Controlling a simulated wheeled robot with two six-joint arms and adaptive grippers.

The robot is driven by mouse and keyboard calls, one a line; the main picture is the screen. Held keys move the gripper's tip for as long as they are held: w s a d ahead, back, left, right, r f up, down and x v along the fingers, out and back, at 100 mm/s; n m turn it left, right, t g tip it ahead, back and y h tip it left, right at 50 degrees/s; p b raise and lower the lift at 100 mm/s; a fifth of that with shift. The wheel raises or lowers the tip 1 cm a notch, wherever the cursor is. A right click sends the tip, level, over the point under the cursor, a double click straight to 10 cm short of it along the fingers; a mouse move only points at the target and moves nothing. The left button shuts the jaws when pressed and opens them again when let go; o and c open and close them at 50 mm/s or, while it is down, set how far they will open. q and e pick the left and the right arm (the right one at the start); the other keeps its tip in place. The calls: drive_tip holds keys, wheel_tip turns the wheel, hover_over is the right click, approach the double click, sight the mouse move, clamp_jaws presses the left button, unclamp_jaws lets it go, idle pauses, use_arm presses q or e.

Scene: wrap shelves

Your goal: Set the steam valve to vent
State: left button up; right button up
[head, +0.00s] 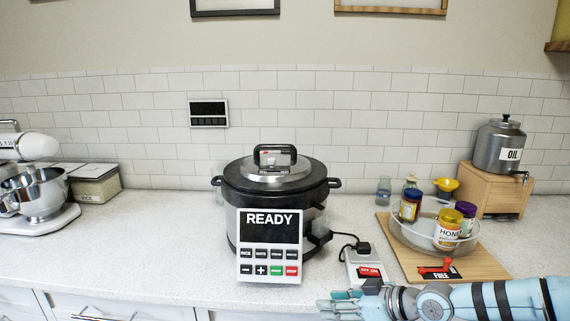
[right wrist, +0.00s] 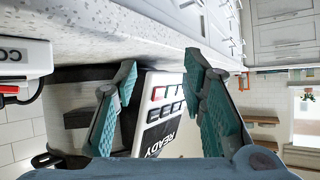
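The black and steel pressure cooker (head: 237,205) stands on the counter with its lid (head: 256,173) on. A black handle (head: 274,148) rises from the lid, with small parts around it. The steam valve and its setting are too small to tell. The control panel (head: 270,245) on the cooker's front reads READY; it also shows, turned sideways, in the right wrist view (right wrist: 155,118). My right gripper (head: 340,304) is low in front of the counter, right of the panel and below the lid. Its fingers (right wrist: 160,68) are apart and empty. My left gripper is out of view.
A power strip (head: 352,257) with a red switch lies right of the cooker. Beyond it are a wooden board (head: 490,262) with a jar-filled turntable (head: 404,240) and an oil dispenser (head: 498,148). A mixer (head: 35,200) stands left.

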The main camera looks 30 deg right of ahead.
drive_tip(key=shift+t, duration=0.3)
drive_tip(key=shift+w+a+f, duration=0.2)
drive_tip(key=shift+w+a, duration=0.05)
drive_tip(key=shift+a, duration=0.35)
drive_tip(key=shift+w+a+f, duration=0.2)
drive_tip(key=shift+w+a, duration=0.05)
drive_tip(key=shift+a, duration=0.35)
drive_tip(key=shift+w+a+f, duration=0.2)
drive_tip(key=shift+w+a, duration=0.05)
drive_tip(key=shift+a, duration=0.35)
